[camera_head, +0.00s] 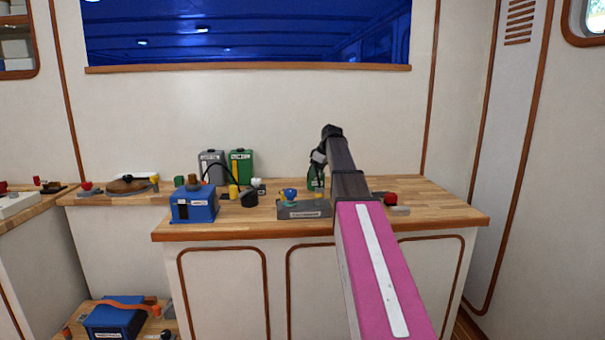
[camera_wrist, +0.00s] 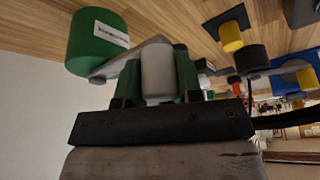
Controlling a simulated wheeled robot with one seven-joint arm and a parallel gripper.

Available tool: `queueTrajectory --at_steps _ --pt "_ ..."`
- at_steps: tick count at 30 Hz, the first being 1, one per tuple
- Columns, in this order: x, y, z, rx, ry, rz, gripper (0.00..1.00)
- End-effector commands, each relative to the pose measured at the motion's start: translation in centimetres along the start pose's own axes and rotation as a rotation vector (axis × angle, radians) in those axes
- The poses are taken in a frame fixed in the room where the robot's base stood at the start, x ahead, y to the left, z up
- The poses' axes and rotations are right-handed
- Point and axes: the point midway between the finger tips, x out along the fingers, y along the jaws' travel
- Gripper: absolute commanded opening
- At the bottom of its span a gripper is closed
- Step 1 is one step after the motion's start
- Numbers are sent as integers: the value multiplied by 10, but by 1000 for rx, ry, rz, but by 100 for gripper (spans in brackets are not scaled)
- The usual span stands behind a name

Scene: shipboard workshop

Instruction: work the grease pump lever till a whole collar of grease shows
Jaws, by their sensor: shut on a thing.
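A green cylinder with a white label, apparently the grease pump (camera_wrist: 97,42), stands on the wooden bench at the upper left of the wrist view. A grey lever arm (camera_wrist: 115,65) runs from it to a pale grey grip (camera_wrist: 158,72). My gripper (camera_wrist: 159,78) is shut on this grip, with a green finger on each side. In the head view a green labelled body (camera_head: 316,178) shows beside my arm, which hides much of that area. I cannot make out any grease collar in either view.
A blue box (camera_head: 194,205) and a grey labelled block (camera_head: 304,209) with a blue cup (camera_head: 289,195) stand left of my arm. Grey and green canisters (camera_head: 241,167) stand behind. A red knob (camera_head: 390,199) is at the right. The bench's right end (camera_head: 450,208) is clear.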

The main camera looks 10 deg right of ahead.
Motion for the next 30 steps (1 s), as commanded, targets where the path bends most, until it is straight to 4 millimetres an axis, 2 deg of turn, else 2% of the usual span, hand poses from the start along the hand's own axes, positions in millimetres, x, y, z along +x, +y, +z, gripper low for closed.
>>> queueTrajectory --at_steps 3,15,30 --pt "-6 10 12 -87 0 -37 10" --pt "-14 28 31 -367 0 -152 10" --pt "-17 37 39 -487 1 -201 10"
